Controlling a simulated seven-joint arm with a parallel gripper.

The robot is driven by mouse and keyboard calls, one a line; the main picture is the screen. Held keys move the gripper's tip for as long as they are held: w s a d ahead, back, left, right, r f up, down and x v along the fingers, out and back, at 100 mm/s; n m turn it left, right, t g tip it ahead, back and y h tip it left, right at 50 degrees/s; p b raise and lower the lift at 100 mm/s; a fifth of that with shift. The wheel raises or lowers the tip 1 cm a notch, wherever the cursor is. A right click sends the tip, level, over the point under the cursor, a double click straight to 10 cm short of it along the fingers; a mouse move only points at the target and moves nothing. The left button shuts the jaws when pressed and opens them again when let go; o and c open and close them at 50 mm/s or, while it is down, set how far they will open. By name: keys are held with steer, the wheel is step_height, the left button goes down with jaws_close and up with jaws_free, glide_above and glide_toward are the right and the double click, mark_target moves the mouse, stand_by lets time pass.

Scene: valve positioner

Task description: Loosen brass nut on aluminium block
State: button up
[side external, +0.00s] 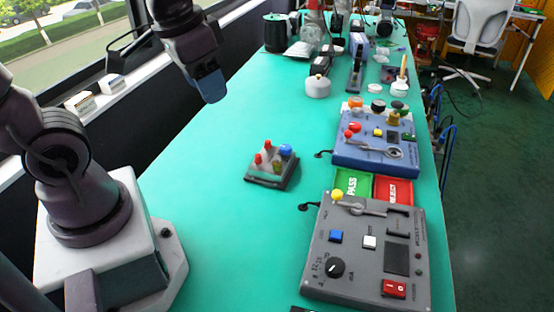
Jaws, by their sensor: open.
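A small light-grey block (262,170) on a dark base stands on the green table, left of the two control panels. It looks like the aluminium block. Two red knobs and a blue knob (286,150) sit on top of it. A small brass-yellow piece (278,167) at its front right looks like the brass nut, but its shape is too small to tell. My gripper (211,92) hangs above the table, up and left of the block, apart from it. It is open, with nothing visible in it; the gap between its fingers is hard to see.
A grey panel (340,215) and a blue panel (375,155) stand along the right edge, with green PASS (350,183) and red REJECT (394,190) trays between them. A white round pot (317,87) stands farther back. The table around the block is clear.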

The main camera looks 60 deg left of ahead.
steer(key=w+a+f+m+g, duration=0.3)
steer(key=w+f, duration=0.2)
steer(key=w, duration=0.1)
steer(key=m, duration=1.4)
glide_toward(277, 162)
steer(key=shift+h, duration=0.4)
steer(key=f, duration=0.9)
steer(key=shift+a, duration=0.3)
steer(key=shift+w, duration=0.1)
steer(key=c, duration=0.9)
